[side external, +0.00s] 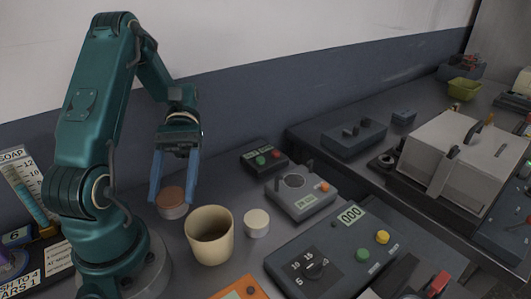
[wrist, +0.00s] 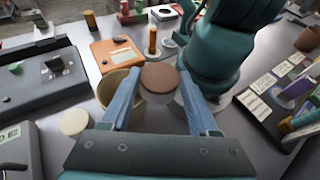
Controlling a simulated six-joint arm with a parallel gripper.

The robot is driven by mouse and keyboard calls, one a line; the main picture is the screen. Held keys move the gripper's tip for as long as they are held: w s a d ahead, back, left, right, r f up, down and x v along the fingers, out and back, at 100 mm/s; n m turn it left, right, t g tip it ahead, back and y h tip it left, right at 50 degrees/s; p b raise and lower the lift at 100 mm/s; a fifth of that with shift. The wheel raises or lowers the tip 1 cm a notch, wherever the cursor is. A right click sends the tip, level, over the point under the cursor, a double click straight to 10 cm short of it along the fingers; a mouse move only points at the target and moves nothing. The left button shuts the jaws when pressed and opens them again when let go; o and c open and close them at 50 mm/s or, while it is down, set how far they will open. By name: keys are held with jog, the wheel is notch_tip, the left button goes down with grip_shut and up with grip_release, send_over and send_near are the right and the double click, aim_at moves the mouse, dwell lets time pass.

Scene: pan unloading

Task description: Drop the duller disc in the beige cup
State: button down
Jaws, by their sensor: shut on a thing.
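A brown-topped disc (side external: 171,196) with a paler part below its top is between the blue fingers of my gripper (side external: 173,200). My gripper is shut on it, and the disc looks level. In the wrist view the brown disc (wrist: 160,78) shows between the fingertips. A cream disc (side external: 257,222) stands on the bench to the right of the cup, and it also shows at left in the wrist view (wrist: 75,122). The beige cup (side external: 200,250) stands upright between the two discs, its mouth open. In the wrist view a finger partly hides the cup (wrist: 113,82).
A grey box with a round dial (side external: 300,195) and a larger control panel (side external: 335,255) stand right of the cup. A small button box (side external: 263,158) is behind. An orange item (side external: 238,290) lies at the front. Bare bench surrounds the cream disc.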

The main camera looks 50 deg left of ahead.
jog(key=w+d+r+n+t+h, duration=0.2)
jog(key=w+d+r+n+t, duration=0.1)
jog(key=d+r+n+t, duration=0.4)
jog(key=shift+t, duration=0.7)
jog(key=shift+a+f, duration=0.2)
jog(key=shift+f, duration=0.6)
jog(key=shift+a+f, duration=0.15)
jog(key=shift+f, duration=0.65)
jog(key=shift+a+f, duration=0.2)
jog(key=shift+f, duration=0.6)
jog(key=shift+c, duration=0.3)
grip_release()
